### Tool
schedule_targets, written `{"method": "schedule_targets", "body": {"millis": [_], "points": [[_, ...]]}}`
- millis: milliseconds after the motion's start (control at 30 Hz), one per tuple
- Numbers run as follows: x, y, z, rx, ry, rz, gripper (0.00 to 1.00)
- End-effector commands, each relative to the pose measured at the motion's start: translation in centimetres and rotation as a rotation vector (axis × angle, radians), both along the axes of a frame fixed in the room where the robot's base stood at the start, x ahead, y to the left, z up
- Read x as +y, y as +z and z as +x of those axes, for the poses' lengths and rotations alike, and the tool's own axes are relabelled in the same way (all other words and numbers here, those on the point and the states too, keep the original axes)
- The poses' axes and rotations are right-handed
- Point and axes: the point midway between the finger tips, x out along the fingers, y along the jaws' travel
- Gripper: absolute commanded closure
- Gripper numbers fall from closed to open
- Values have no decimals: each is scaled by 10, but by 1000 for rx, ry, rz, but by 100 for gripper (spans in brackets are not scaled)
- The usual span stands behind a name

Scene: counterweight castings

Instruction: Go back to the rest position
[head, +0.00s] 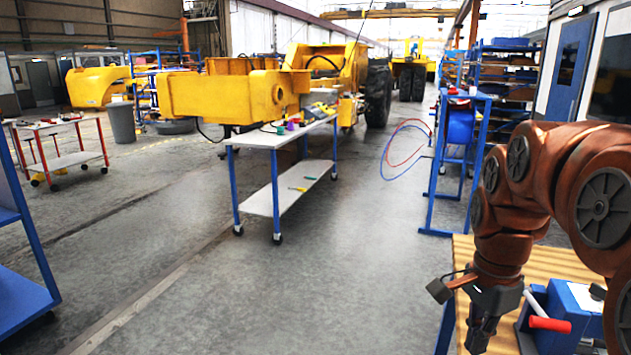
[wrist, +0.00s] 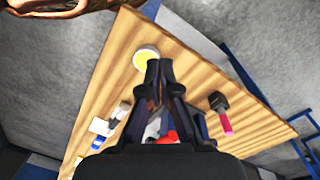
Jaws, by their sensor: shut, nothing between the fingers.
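My gripper (head: 482,335) hangs at the lower right of the head view, over the wooden tabletop (head: 545,262). Its fingers point down and are shut and empty. How high the fingertips are above the tabletop I cannot tell. My arm bends above the table on the right of the head view.
A blue device with a red-handled lever (head: 549,323) stands on the tabletop beside my gripper. A pink-handled tool (wrist: 226,124) and a white item (wrist: 100,127) lie on the tabletop. A white cart (head: 280,138) and yellow machine (head: 225,95) stand further off. The middle floor is clear.

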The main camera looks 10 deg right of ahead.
Motion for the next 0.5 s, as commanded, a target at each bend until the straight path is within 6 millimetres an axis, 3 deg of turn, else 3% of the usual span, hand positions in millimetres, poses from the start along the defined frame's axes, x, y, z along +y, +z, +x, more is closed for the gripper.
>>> {"method": "schedule_targets", "body": {"millis": [33,200,500], "points": [[18,-6,-10,9,122,7,100],[66,-31,-45,28,531,37,100],[119,-78,-118,60,1177,106,100]]}}
